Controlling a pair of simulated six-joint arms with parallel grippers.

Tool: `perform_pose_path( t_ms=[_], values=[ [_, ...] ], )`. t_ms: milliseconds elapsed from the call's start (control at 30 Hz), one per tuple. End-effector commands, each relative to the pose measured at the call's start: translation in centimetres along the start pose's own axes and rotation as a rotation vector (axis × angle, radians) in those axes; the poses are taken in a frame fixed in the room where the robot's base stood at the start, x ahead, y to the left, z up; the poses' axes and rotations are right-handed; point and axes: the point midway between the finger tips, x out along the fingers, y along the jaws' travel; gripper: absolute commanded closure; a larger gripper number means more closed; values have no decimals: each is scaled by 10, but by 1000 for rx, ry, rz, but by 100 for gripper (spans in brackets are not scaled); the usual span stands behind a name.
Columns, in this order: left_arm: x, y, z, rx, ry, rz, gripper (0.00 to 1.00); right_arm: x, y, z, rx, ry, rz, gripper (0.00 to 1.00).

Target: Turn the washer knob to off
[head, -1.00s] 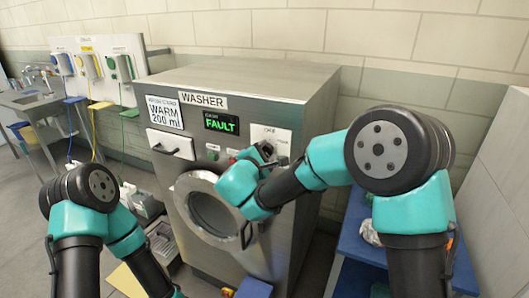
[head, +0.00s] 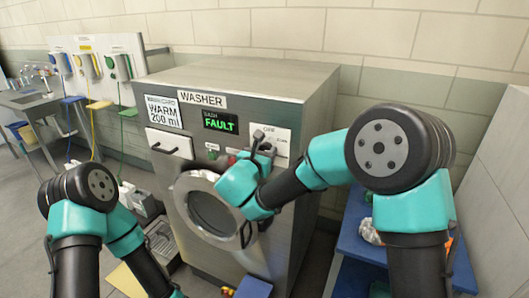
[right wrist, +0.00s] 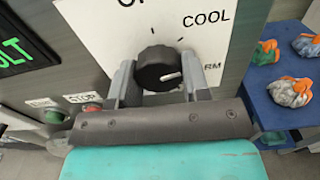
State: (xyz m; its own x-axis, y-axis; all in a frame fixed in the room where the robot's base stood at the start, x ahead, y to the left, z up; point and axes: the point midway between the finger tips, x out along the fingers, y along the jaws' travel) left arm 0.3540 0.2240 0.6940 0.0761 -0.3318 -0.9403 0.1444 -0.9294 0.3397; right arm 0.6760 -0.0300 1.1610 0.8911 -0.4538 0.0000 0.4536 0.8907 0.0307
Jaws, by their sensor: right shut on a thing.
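The washer (head: 230,84) is a grey metal box in the head view, with a round door and a green FAULT display (head: 220,121). Its black knob (right wrist: 157,68) sits on a white label plate, with COOL at the upper right and a partly cut-off WARM at the right. The knob's white pointer mark aims right, toward WARM. The OFF word at the top is partly cut off. My right gripper (head: 262,146) is at the panel's right; in the right wrist view its fingers (right wrist: 157,85) are shut on the knob, one on each side. My left gripper is out of view.
Red and green buttons (right wrist: 92,109) sit left of the knob. A blue shelf (right wrist: 268,105) with crumpled cloths (right wrist: 291,91) stands to the right. Dispensers (head: 92,66) hang on the back wall at left. The washer door (head: 212,210) is below my right gripper.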

Motion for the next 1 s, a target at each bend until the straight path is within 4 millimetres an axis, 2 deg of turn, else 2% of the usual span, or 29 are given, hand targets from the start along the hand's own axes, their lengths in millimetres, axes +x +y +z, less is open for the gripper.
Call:
perform_pose_path(
  t_ms=[1000],
  values=[
    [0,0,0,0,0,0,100,0,-3,1,-963,1,1,80]
  ],
)
